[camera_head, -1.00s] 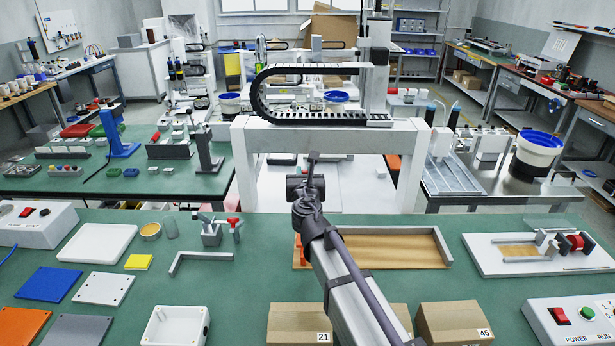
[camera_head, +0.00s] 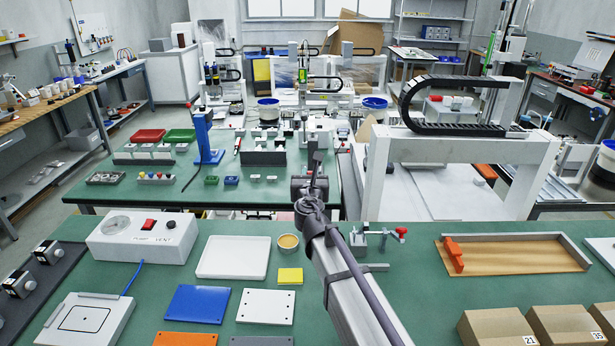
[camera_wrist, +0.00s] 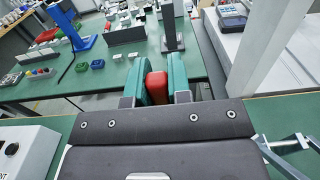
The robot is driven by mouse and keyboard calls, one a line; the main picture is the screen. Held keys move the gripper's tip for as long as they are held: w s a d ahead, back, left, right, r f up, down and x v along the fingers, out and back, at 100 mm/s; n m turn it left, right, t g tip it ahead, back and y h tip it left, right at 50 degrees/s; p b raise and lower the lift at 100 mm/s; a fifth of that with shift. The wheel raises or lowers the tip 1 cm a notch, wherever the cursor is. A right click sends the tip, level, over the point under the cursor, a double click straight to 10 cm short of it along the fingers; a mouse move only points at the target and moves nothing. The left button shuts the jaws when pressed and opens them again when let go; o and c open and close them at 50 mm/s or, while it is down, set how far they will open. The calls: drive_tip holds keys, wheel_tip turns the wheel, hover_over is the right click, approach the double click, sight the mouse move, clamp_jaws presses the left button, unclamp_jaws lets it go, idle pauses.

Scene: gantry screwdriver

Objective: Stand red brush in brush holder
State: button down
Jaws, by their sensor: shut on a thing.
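My gripper (camera_wrist: 156,82) is shut on a red piece (camera_wrist: 157,88), which I take for the red brush. Its red end shows between the two green finger pads in the wrist view; the rest is hidden by the gripper body. In the head view my gripper (camera_head: 313,172) is a dark shape above the far edge of the green bench, and the brush cannot be made out there. No brush holder can be identified for sure. My arm covers the bench patch just right of a small round tan dish (camera_head: 288,242).
A white tray (camera_head: 233,257), a yellow square (camera_head: 290,276), a blue plate (camera_head: 198,304) and a white plate (camera_head: 265,307) lie on the green bench. A grey fixture (camera_head: 358,241) stands right of my arm. A white gantry frame (camera_head: 376,180) rises behind the bench.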

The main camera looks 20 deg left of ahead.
wheel_tip(320, 180, down, 10)
drive_tip(key=b, duration=1)
drive_tip(key=shift+d+f, duration=0.25)
drive_tip(key=shift+d, duration=0.15)
drive_tip(key=shift+w, duration=0.1)
drive_tip(key=c, duration=1)
unclamp_jaws()
drive_tip(key=v, duration=1.1)
drive_tip(key=shift+w, duration=0.1)
